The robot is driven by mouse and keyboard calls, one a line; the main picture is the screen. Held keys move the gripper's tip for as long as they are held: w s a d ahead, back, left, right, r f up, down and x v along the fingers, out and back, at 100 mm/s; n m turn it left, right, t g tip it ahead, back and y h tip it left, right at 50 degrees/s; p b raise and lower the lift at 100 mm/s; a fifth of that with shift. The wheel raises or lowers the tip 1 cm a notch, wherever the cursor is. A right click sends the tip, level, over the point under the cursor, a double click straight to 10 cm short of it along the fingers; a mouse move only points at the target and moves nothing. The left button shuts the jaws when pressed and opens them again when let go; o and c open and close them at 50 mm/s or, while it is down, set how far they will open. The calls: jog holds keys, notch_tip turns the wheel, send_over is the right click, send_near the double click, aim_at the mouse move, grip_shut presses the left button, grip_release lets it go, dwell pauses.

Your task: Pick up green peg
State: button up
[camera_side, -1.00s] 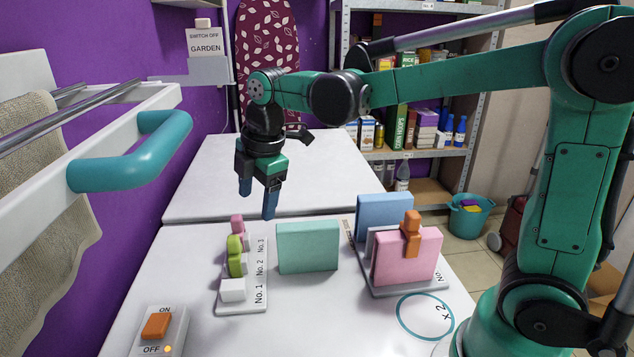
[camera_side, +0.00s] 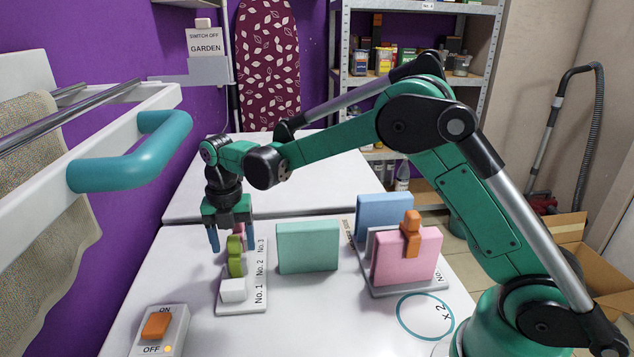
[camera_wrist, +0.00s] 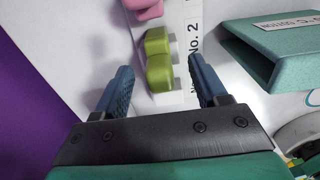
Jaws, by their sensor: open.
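The green peg (camera_side: 236,257) stands in the middle place of the white numbered base (camera_side: 256,292), beside the label No. 2. A white block sits in front of it at No. 1, and a pink peg (camera_side: 239,231) is behind it at No. 3. My gripper (camera_side: 231,246) is open, pointing down, with its blue fingers above and around the green peg's area. In the wrist view, the green peg (camera_wrist: 159,60) lies between and ahead of the two spread fingertips (camera_wrist: 160,72). I see no contact with it.
A teal box (camera_side: 307,247) stands just right of the base. A pink block (camera_side: 407,257) with an orange peg and a blue block (camera_side: 384,216) are further right. An ON/OFF switch (camera_side: 157,326) is at front left, below a teal-handled rail (camera_side: 135,152).

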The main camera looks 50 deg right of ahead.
aim_at(234, 238)
grip_shut()
jog(key=shift+r, duration=0.1)
dwell(0.3)
jog(key=shift+r, duration=0.25)
notch_tip(234, 238, up, 3)
jog(key=shift+s, duration=0.15)
jog(key=s+d, duration=0.1)
jog(key=s, duration=1.6)
jog(key=shift+s+d+f, duration=0.15)
jog(key=shift+s+d, duration=0.15)
jog(key=shift+s, duration=0.05)
jog(key=c, duration=0.9)
grip_release()
grip_shut()
